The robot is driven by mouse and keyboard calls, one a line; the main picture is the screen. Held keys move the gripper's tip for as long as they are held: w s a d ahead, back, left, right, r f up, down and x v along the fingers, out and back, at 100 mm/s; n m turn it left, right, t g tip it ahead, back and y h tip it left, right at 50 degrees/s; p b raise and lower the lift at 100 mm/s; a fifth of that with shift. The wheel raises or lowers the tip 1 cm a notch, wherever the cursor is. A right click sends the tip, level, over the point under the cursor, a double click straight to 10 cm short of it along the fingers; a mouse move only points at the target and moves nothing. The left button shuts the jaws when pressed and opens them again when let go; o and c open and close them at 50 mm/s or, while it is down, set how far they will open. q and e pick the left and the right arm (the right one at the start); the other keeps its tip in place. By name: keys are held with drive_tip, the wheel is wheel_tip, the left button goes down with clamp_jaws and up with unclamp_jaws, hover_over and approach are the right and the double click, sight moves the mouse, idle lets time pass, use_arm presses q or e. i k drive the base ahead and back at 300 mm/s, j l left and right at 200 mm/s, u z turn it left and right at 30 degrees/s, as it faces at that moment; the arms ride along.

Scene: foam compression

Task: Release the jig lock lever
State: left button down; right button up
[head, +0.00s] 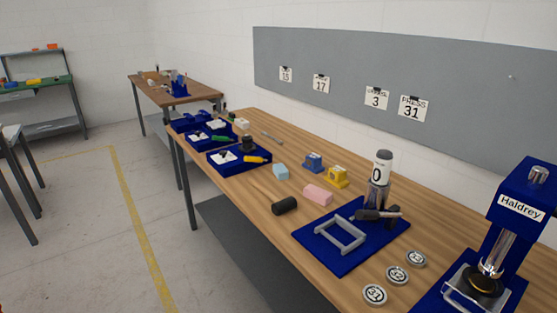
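The jig appears to be the blue base plate (330,262) on the wooden bench, with a grey open frame (340,234) on it. A lever with a dark handle (372,214) lies roughly level at the plate's back right, in front of a clear cylinder (376,194) with a white "0" label. Whether the lever is locked cannot be told at this size. Neither gripper is in view.
A blue press marked Haldrey (521,207) stands at the right. Round numbered weights (397,275) lie between it and the plate. Pink (318,195), light blue (280,171) and black (285,205) pieces lie left of the plate. Blue trays (238,158) stand farther back.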

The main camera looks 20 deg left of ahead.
sight(259, 159)
drive_tip(key=i+j+z, duration=0.1)
drive_tip(key=j, duration=0.3)
drive_tip(key=i+j+z, duration=0.15)
drive_tip(key=j, duration=0.25)
drive_tip(key=i+j+z, duration=0.1)
drive_tip(key=j, duration=0.35)
drive_tip(key=i+j+z, duration=0.15)
drive_tip(key=j, duration=0.3)
drive_tip(key=i+l, duration=0.05)
